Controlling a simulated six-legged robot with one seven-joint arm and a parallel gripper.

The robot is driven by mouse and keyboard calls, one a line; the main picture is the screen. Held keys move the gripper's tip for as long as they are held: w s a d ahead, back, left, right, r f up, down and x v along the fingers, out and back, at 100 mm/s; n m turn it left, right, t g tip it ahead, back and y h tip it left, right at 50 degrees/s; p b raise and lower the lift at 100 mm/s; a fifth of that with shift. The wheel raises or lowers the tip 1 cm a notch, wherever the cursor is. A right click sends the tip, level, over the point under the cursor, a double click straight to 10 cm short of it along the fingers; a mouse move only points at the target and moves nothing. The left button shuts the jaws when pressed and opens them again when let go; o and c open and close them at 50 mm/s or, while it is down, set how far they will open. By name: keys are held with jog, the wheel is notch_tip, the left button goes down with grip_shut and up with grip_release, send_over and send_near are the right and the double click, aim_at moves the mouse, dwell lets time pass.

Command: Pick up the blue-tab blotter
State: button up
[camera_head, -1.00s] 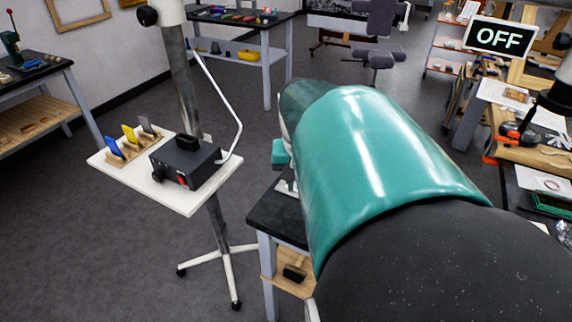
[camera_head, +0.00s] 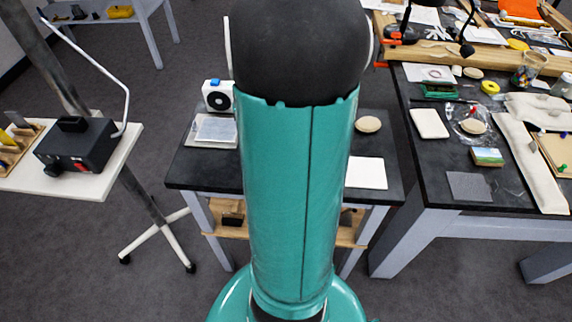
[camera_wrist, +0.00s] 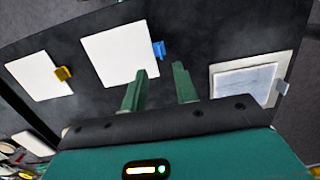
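The blue-tab blotter (camera_wrist: 118,55) is a white square lying flat on the dark tabletop in the wrist view. Its blue tab (camera_wrist: 159,50) sticks out from its right edge. My gripper (camera_wrist: 160,68) is open, its two green fingers apart and empty. In the picture the tab lies just beyond the fingertips, in line with the gap between them; I cannot tell the height between. In the head view my arm hides the middle of the table, the gripper and this blotter.
A yellow-tab white sheet (camera_wrist: 38,75) lies left and a grey-tab one (camera_wrist: 252,80), bearing a pale sheet, lies right. In the head view, a white box with a round black front (camera_head: 218,95) stands on the table (camera_head: 385,195), with an oval tan piece (camera_head: 368,124). A cluttered table (camera_head: 455,190) stands right.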

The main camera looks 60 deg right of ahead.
jog(key=f, duration=0.4)
jog(key=a+f, duration=0.1)
jog(key=f, duration=0.2)
jog(key=shift+s, duration=0.15)
grip_shut()
